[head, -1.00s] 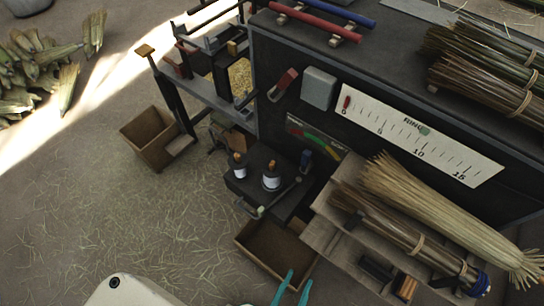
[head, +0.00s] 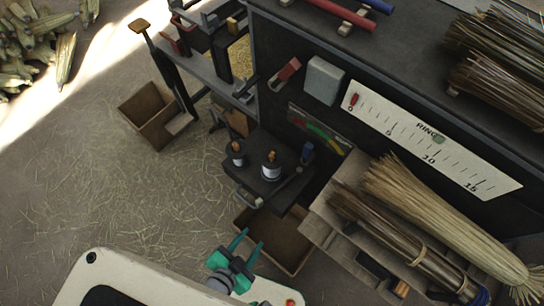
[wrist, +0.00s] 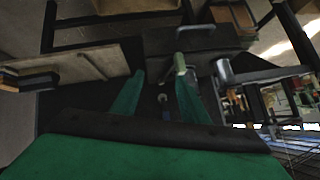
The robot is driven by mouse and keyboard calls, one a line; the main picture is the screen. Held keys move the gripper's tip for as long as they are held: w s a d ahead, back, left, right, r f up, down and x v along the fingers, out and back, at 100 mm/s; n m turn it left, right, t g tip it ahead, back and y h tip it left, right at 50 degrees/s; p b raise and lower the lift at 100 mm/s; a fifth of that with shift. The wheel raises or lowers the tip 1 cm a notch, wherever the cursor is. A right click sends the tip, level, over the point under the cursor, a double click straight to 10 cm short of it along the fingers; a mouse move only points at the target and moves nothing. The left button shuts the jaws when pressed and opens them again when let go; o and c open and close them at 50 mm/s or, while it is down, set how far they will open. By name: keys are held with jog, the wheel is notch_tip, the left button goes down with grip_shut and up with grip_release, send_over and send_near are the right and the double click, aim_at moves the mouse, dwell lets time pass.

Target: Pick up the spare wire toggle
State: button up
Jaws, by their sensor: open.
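My gripper (head: 250,240) is at the bottom middle of the head view, with its two teal fingers apart and nothing seen between them. In the wrist view the open fingers (wrist: 158,82) point toward a dark area, and a small pale object (wrist: 162,98) shows beyond them in the gap, too small to name. I cannot make out the spare wire toggle for certain in either view. In the head view the fingers overlap the near left side of an open brown box (head: 285,243), below a dark winding unit with a pale-knobbed crank (head: 250,199).
Two small spools (head: 271,166) stand on the dark unit. To the right, a wooden stand (head: 327,232) carries broom bundles (head: 440,225). A dark bench with a ring scale (head: 430,140) stands behind.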

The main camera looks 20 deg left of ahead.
jog(key=w+a+m+g+y, duration=0.1)
jog(key=w+a+m+g, duration=0.6)
jog(key=w+a, duration=0.65)
jog(key=m+g, duration=0.3)
jog(key=m, duration=0.6)
send_near(272, 154)
jog(key=f, duration=0.3)
jog(key=shift+d+f, duration=0.2)
jog(key=shift+d, duration=0.1)
jog(key=shift+a+f, duration=0.1)
jog(key=shift+f, duration=1.25)
jog(key=shift+a+f, duration=0.15)
jog(key=shift+f, duration=1.2)
jog(key=c, duration=0.9)
